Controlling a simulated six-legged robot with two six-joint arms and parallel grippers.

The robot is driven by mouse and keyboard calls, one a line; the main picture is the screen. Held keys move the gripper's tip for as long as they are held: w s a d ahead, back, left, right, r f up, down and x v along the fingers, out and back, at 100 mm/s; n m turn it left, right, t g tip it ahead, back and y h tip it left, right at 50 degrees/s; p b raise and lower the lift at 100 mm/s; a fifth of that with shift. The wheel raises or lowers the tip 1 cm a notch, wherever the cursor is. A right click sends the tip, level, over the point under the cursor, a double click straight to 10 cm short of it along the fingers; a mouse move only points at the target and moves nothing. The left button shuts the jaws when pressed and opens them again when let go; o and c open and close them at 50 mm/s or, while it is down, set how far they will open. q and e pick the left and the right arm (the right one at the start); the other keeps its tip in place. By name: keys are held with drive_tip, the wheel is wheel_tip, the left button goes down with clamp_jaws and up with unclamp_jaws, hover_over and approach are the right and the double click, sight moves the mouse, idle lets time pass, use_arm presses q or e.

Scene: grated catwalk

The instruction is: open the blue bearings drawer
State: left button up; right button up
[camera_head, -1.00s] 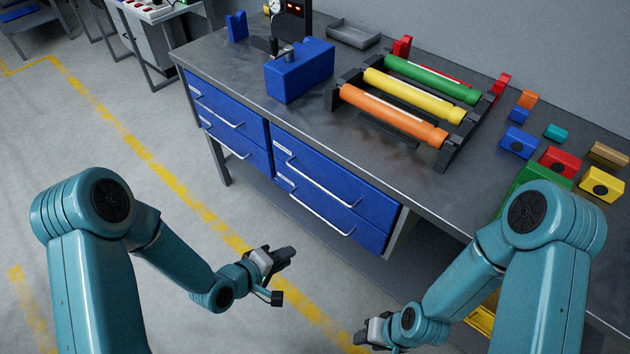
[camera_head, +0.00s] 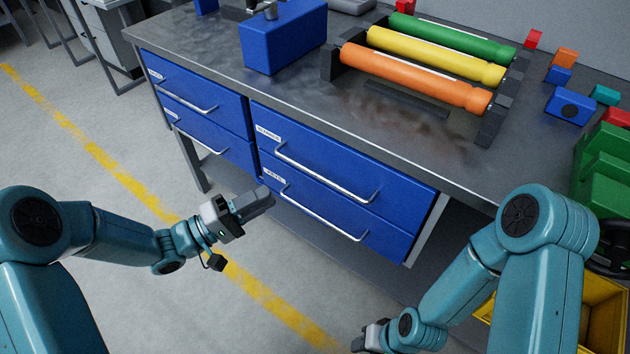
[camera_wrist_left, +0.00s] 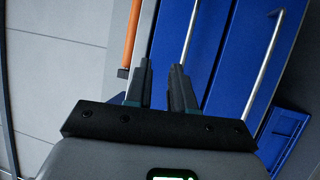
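Two blue drawers sit one above the other under the bench top at the centre, an upper one (camera_head: 330,165) and a lower one (camera_head: 335,218). Each has a long silver bar handle and a small white label too small to read surely. Both look shut. My left gripper (camera_head: 262,196) is in front of the lower drawer's left end, apart from the handles. In the left wrist view its two fingers (camera_wrist_left: 162,78) stand apart with nothing between them, and blue fronts with two silver handles (camera_wrist_left: 265,65) lie beyond. My right gripper (camera_head: 368,338) is low at the bottom edge, its fingers unclear.
Another pair of blue drawers (camera_head: 197,92) is to the left. On the bench top stand a blue block (camera_head: 284,38) and a rack with orange (camera_head: 415,78), yellow and green rollers.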

sight(316, 173)
use_arm(q)
wheel_tip(316, 173, down, 6)
drive_tip(key=w+a+b, duration=0.1)
drive_tip(key=a+b, duration=0.1)
drive_tip(key=b, duration=0.4)
drive_tip(key=shift+t, duration=0.4)
drive_tip(key=b+x, duration=0.2)
drive_tip(key=x, duration=1.4)
drive_tip(key=shift+w+a, duration=0.15)
drive_tip(key=shift+w, duration=0.05)
clamp_jaws()
